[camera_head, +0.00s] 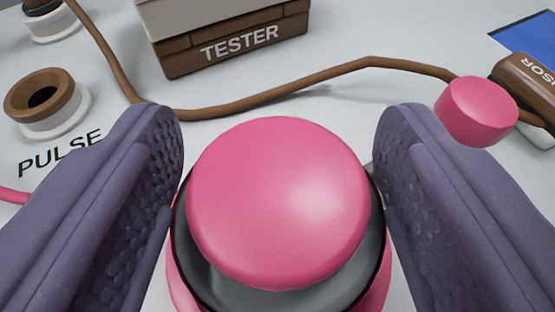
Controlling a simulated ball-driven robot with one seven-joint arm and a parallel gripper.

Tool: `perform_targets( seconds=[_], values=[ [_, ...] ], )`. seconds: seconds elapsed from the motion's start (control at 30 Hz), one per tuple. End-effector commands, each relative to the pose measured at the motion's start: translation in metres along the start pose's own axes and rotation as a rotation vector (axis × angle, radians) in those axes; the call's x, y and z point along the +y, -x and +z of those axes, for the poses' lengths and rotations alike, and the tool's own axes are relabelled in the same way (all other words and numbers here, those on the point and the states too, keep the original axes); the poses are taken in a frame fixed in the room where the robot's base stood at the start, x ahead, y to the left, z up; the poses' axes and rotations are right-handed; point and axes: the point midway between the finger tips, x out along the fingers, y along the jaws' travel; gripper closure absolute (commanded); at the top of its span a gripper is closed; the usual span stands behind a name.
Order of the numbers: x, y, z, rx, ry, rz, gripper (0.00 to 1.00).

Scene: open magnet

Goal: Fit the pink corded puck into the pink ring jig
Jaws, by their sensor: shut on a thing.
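A large pink domed puck (278,200) sits between the two fingers of my gripper (278,205), at the bottom middle of the view. My gripper is shut on it, with one purple-grey finger on each side. Where the pads touch is hard to see. Below the dome show a grey body and a thin dark rim. Pink edges (182,285) show under that at lower left and right, perhaps the ring jig. I cannot tell whether the puck is seated in it or above it. The puck's cord is not clearly visible.
A brown and grey box (235,47) marked TESTER stands behind. A brown cable (270,97) crosses the white surface to a brown sensor (530,85) at right. A small pink cylinder (477,110) is beside the right finger. A brown socket (40,100) is near PULSE.

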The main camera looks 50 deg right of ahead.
Motion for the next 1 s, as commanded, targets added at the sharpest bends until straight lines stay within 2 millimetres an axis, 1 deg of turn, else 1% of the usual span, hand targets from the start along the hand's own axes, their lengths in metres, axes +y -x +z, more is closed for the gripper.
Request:
perform_targets(
  seconds=[0.6, 0.8, 0.83, 0.93, 1.0],
  values=[
    [0.000, -0.005, 0.012, 0.001, 0.000, 0.000, 0.67],
    [0.000, -0.004, 0.011, 0.000, 0.000, 0.000, 0.67],
    [0.000, -0.004, 0.011, 0.000, 0.000, 0.000, 0.25],
    [0.000, -0.004, 0.011, 0.000, 0.000, 0.000, 0.02],
    [0.000, -0.004, 0.011, 0.000, 0.000, 0.000, 0.02]
  ],
)
